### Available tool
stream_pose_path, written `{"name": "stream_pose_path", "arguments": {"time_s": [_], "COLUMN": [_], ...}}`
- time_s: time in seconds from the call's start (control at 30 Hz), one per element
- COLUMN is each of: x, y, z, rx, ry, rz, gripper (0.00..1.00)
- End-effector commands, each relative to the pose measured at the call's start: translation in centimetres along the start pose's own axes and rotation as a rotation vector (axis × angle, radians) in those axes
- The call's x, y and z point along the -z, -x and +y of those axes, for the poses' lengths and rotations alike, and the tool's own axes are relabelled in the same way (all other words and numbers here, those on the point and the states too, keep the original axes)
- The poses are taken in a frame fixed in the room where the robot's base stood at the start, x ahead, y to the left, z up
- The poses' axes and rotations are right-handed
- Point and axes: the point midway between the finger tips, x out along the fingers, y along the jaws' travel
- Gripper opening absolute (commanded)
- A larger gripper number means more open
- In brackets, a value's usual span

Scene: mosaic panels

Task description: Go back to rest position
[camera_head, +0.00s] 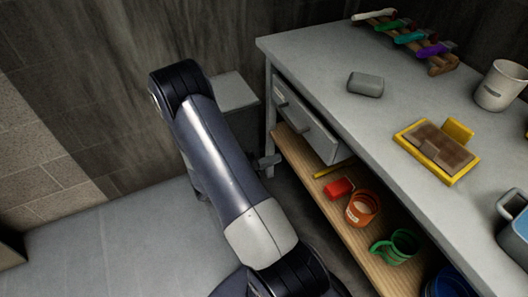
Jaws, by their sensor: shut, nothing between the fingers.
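My arm (218,155) rises from the bottom middle of the head view to a dark elbow joint (180,85) at the upper left. The part of the arm beyond the elbow is hidden behind the nearer link. I cannot make out my gripper or its fingers in this view. No object of the task shows on the visible part of the arm.
Right of my arm stands a grey workbench (330,60) with a drawer (310,122) and a wooden lower shelf (300,160). A yellow-framed panel (437,148) lies on top. Floor at left is clear.

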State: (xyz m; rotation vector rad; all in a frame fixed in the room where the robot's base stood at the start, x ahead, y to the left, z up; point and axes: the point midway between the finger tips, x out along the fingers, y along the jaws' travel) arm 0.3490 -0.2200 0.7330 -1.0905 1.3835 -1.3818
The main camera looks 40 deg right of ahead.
Motion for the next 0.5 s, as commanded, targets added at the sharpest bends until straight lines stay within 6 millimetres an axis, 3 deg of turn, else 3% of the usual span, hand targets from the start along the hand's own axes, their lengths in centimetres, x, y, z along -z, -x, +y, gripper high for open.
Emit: {"name": "stream_pose_path", "arguments": {"time_s": [0.5], "x": [0.01], "y": [-0.44], "z": [0.01], "rx": [0.0], "ry": [0.0], "rz": [0.001], "gripper": [0.0]}}
